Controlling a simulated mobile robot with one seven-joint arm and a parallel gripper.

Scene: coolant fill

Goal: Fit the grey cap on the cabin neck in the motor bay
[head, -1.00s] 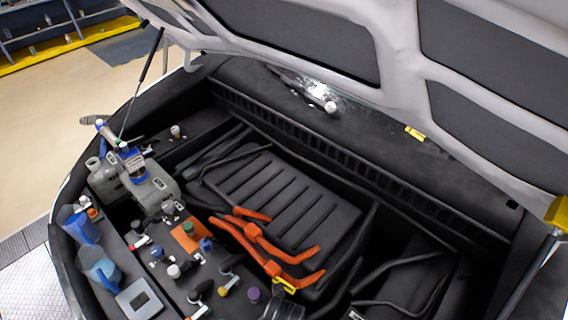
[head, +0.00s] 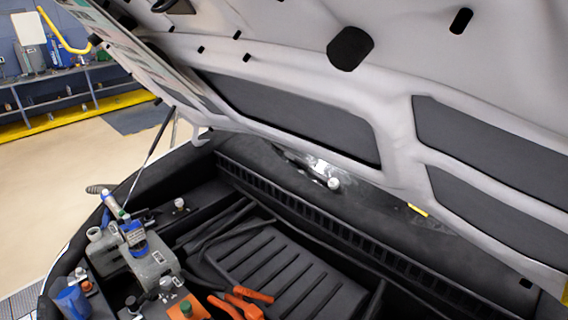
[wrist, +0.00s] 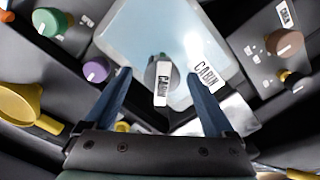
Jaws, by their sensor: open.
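In the wrist view, my gripper (wrist: 158,74) is open, with one blue finger on each side of a round grey cap (wrist: 150,74). A white tag reading CABIN covers part of the cap. Gaps show between the cap and both fingers. The cap lies over a pale translucent tank (wrist: 140,35), which has a second CABIN label (wrist: 207,75) to the right. The neck itself is hidden, so I cannot tell whether the cap is seated on it. In the head view, neither my gripper nor the grey cap can be made out.
Around the tank in the wrist view are a green cap (wrist: 47,21), a purple cap (wrist: 96,70), a yellow funnel (wrist: 20,104) and a brown cap (wrist: 285,42). In the head view, the raised hood (head: 395,110) hangs over the bay, with a grey reservoir (head: 150,262) at left.

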